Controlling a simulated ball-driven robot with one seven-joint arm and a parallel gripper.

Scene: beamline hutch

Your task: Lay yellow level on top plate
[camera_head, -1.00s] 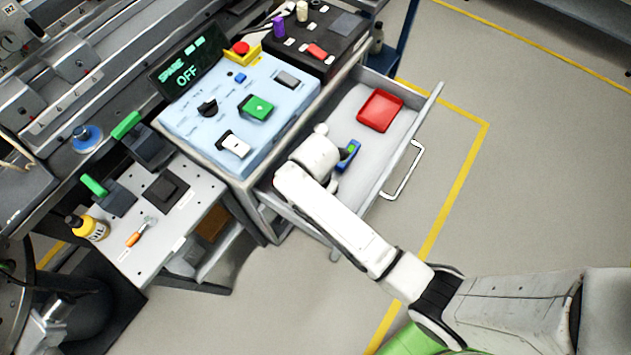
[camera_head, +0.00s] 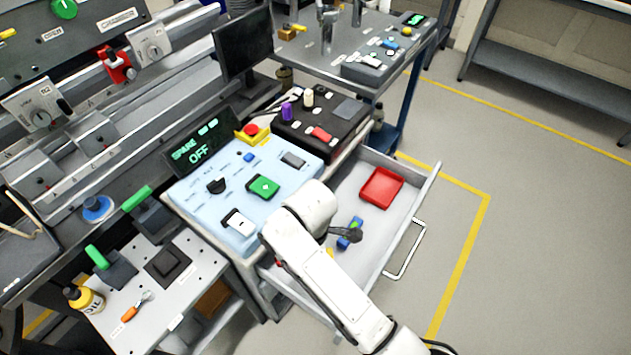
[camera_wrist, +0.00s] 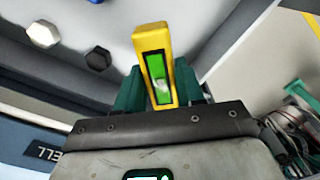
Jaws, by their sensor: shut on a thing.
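The yellow level (camera_wrist: 153,43) with a green window stands up between the teal fingers of my gripper (camera_wrist: 160,88) in the wrist view. My gripper is shut on it. In the head view my arm's end is over the open drawer (camera_head: 398,222), and a small blue piece with a yellow-green spot (camera_head: 350,233) shows beside it. I cannot tell from this view whether that piece is part of what I hold. The head view does not make clear which surface is the top plate.
A red tray (camera_head: 381,188) lies in the drawer. The pale blue control panel (camera_head: 205,197) is left of my arm. A grey perforated plate (camera_head: 192,285) at lower left bears a black square block (camera_head: 167,265), a yellow bottle (camera_head: 84,299) and an orange-handled tool (camera_head: 130,312). Floor at right is clear.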

